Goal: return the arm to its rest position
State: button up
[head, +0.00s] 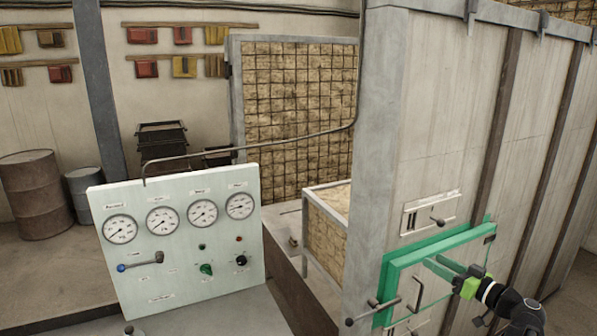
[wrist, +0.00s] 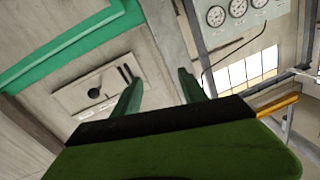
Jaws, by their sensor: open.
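My gripper (head: 434,264) is at the lower right of the head view, in front of the green-framed hatch (head: 388,272) on the large panelled wall. Its green fingers point left. In the wrist view my gripper (wrist: 160,88) shows two green fingers spread apart with nothing between them. The hatch's green frame (wrist: 68,42) is at the upper left there. Part of the hatch is hidden behind my gripper and arm in the head view. I cannot tell how far the fingers are from the hatch.
A plate with a dark knob (head: 438,221) is above the hatch; it also shows in the wrist view (wrist: 94,92). Handles (head: 371,311) jut out by the hatch. A gauge panel (head: 180,235) stands left, with open space between. Barrels (head: 36,195) stand far behind.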

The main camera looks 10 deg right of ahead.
jog(key=w+a+f+n+g+y, duration=0.2)
jog(key=w+a, duration=0.2)
jog(key=a, duration=0.6)
jog(key=w+a+f+n+g+y, duration=0.2)
jog(key=w+a+f+g, duration=0.1)
jog(key=a, duration=0.7)
jog(key=s+a+f+n+g, duration=0.1)
jog(key=a+f+g, duration=0.25)
jog(key=a, duration=0.55)
jog(key=a+f+n+g, duration=0.1)
jog(key=a+f+g, duration=0.25)
jog(key=a, duration=0.65)
jog(key=s+a+f+g+h, duration=0.2)
jog(key=s+a+f+h, duration=0.15)
jog(key=a+f, duration=0.25)
jog(key=s+d+f+m+g+h, duration=0.2)
jog(key=s+d+f+m+h, duration=0.3)
jog(key=s+d+m+h, duration=0.1)
jog(key=d+m+h, duration=0.1)
jog(key=d+m, duration=0.1)
jog(key=shift+d+f+g, duration=0.2)
jog(key=shift+d+g, duration=0.1)
jog(key=shift+d, duration=0.1)
jog(key=shift+a, duration=0.1)
